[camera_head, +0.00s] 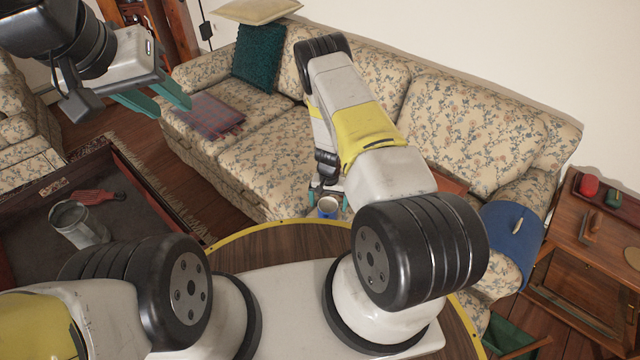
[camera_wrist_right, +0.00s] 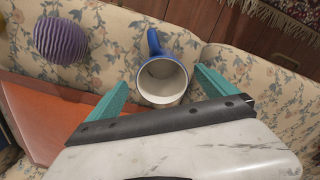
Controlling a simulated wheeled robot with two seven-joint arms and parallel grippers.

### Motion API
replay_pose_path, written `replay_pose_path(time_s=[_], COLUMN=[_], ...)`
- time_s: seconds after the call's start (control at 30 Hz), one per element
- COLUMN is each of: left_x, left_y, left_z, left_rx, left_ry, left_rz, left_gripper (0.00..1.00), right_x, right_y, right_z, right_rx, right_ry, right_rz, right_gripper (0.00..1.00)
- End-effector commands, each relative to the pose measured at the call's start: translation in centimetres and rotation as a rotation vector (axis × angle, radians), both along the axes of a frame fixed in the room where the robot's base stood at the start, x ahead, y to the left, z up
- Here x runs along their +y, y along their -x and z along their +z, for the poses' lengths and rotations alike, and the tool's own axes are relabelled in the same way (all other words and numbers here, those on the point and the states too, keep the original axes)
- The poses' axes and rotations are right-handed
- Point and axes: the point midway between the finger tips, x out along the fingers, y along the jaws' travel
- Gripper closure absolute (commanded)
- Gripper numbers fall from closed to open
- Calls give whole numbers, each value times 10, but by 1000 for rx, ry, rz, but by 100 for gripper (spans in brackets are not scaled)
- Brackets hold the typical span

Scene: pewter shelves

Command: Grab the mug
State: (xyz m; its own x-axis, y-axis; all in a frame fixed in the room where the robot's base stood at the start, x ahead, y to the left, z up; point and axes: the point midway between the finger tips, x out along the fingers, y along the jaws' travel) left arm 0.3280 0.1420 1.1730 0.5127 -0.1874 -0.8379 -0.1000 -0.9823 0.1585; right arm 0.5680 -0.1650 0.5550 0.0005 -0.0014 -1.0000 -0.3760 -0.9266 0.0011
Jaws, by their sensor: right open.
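The mug (camera_wrist_right: 163,80) is blue outside with a white inside, and its blue handle points toward the top of the right wrist view. In the head view the mug (camera_head: 328,206) shows small, just past the rim of the round table. My right gripper (camera_wrist_right: 160,92) is open, with one teal finger on each side of the mug; no contact shows. In the head view my right arm hides most of this gripper (camera_head: 327,196). What the mug rests on is hidden. My left gripper (camera_head: 172,108) is at the upper left, far from the mug, its teal fingers apart and empty.
A floral sofa (camera_head: 255,145) stands behind the mug. A purple ribbed object (camera_wrist_right: 66,38) and an orange-brown surface (camera_wrist_right: 45,115) lie to its left in the wrist view. A dark tray-like table (camera_head: 130,190) holds a metal pitcher (camera_head: 78,224). A wooden cabinet (camera_head: 590,265) stands at right.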

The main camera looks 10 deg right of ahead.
Motion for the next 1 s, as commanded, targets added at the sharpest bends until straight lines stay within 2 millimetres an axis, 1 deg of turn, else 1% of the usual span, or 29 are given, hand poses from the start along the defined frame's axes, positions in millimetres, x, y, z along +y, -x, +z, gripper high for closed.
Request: replay_pose_path(time_s=[0.33, 0.47, 0.67, 0.7, 0.77, 0.9, 0.97, 1.0], left_x=[0, 0, 0, 0, 0, 0, 0, 0], left_y=[0, 0, 0, 0, 0, 0, 0, 0], left_z=[0, 0, 0, 0, 0, 0, 0, 0], left_rx=[0, 0, 0, 0, 0, 0, 0, 0], left_ry=[0, 0, 0, 0, 0, 0, 0, 0], left_rz=[0, 0, 0, 0, 0, 0, 0, 0], left_gripper=[64, 64, 64, 64, 64, 64, 64, 64], right_x=[2, 2, 2, 2, 2, 3, 3, 3], right_y=[1, 1, 1, 1, 1, 1, 1, 1], right_z=[-48, -56, -55, -55, -55, -55, -55, -55], right_rx=[2, 1, 1, 1, 1, 1, 1, 1], right_ry=[-1, -2, -1, -1, -1, -1, -1, -1], right_rz=[1, 1, 1, 1, 1, 1, 1, 1], right_gripper=[4, 4, 4, 12, 23, 51, 63, 71])
